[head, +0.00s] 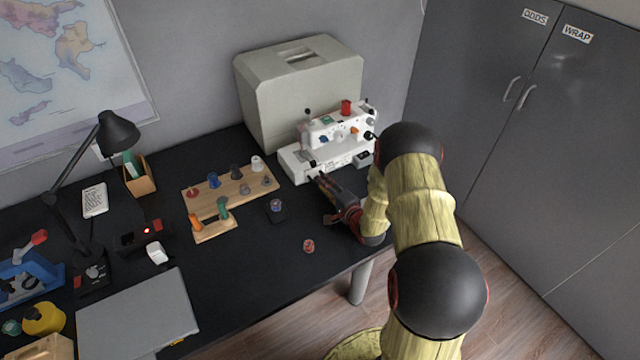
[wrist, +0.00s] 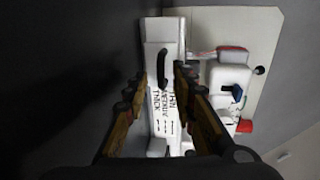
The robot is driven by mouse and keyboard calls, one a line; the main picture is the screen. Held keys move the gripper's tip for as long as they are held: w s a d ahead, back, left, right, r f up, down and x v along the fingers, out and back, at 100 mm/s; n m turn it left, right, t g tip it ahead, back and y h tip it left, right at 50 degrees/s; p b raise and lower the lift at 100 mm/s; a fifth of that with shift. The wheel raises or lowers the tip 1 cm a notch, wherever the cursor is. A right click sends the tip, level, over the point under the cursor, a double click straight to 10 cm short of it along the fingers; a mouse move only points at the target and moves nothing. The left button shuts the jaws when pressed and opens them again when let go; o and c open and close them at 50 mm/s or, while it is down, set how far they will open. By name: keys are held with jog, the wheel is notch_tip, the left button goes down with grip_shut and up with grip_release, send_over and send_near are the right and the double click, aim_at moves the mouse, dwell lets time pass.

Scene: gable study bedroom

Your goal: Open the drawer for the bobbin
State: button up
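A white sewing machine (head: 340,135) stands at the back right of the black desk. In the wrist view its white base (wrist: 160,30) has a dark curved handle (wrist: 162,72) and printed lettering, partly legible as "THIN" and "THICK". I cannot make out the drawer's edges, and no opened gap shows. My gripper (head: 318,180) is at the front of the machine base. In the wrist view my gripper (wrist: 160,84) has its fingers apart, with the handle in line between them; I cannot tell whether they touch it. A small bobbin (head: 308,245) lies on the desk in front.
Another bobbin (head: 276,205) sits on a small dark stand. A wooden rack (head: 243,190) with several spools is left of my gripper. A pale machine cover (head: 300,85) stands behind. A grey laptop (head: 137,315), black lamp (head: 118,132) and grey cabinets (head: 540,120) surround the area.

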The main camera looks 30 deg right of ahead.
jog(key=shift+w+f, duration=0.15)
jog(key=shift+w, duration=1)
jog(key=shift+c, duration=1)
jog(key=c, duration=0.4)
grip_shut()
jog(key=shift+s+f, duration=0.1)
